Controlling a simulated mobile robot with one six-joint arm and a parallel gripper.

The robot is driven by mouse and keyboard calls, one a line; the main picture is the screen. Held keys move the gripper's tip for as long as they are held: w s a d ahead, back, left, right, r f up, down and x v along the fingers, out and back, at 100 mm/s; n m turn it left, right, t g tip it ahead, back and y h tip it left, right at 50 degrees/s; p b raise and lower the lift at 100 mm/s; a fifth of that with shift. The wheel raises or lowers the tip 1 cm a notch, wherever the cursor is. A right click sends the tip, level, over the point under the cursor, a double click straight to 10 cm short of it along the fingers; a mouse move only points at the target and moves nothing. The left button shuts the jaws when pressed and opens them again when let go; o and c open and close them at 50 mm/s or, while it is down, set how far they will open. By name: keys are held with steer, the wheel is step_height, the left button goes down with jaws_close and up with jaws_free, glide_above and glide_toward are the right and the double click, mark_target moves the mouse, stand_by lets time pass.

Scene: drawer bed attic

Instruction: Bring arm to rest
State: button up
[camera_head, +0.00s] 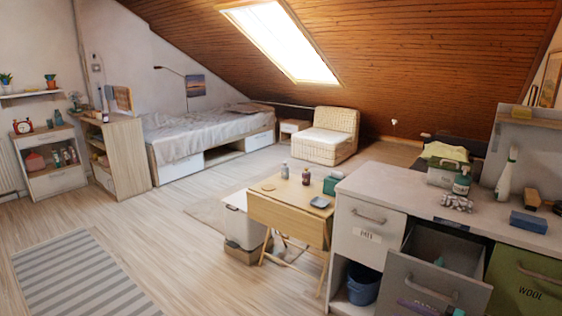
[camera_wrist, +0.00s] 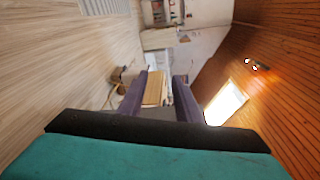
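My gripper (camera_wrist: 159,76) shows in the wrist view as two purple fingers standing apart beyond a dark bar and a teal body part. It is open, and nothing is held between the fingers; the room shows through the gap. The wrist picture is turned sideways, with the wooden floor on the left and the plank ceiling on the right.
A grey drawer (camera_head: 432,281) stands pulled open under the worktop (camera_head: 400,190) at right, with small items inside. A small wooden table (camera_head: 290,208) holding bottles stands left of it. The floor (camera_head: 150,215) in the middle left is clear, beside a striped rug (camera_head: 80,278).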

steer(key=s+a+f+n+g+p, duration=0.1)
steer(key=s+a+f+g, duration=0.15)
steer(key=a+f, duration=0.45)
steer(key=s+a+f+n+g+y+p, duration=0.1)
steer(key=a+f+n+g, duration=0.2)
steer(key=a, duration=0.7)
steer(key=s+a+f+g+p, duration=0.1)
steer(key=a+f+g, duration=0.35)
steer(key=a, duration=0.45)
steer(key=s+a+f+n+g+h+p, duration=0.1)
steer(key=s+a+f+n+g+h, duration=0.25)
steer(key=s+f, duration=0.55)
steer(key=s+a+f+n+g+h+p, duration=0.1)
steer(key=s+a+f+n+g+h, duration=0.2)
steer(key=s+f, duration=0.6)
steer(key=s+d+f+n+h, duration=0.1)
steer(key=s+d+h, duration=0.1)
steer(key=d, duration=0.3)
steer(key=s+d+f+n+g+h, duration=0.1)
steer(key=s+d+f+h, duration=0.1)
steer(key=d+h, duration=0.2)
steer(key=shift+s+d, duration=0.35)
steer(key=shift+d, duration=0.2)
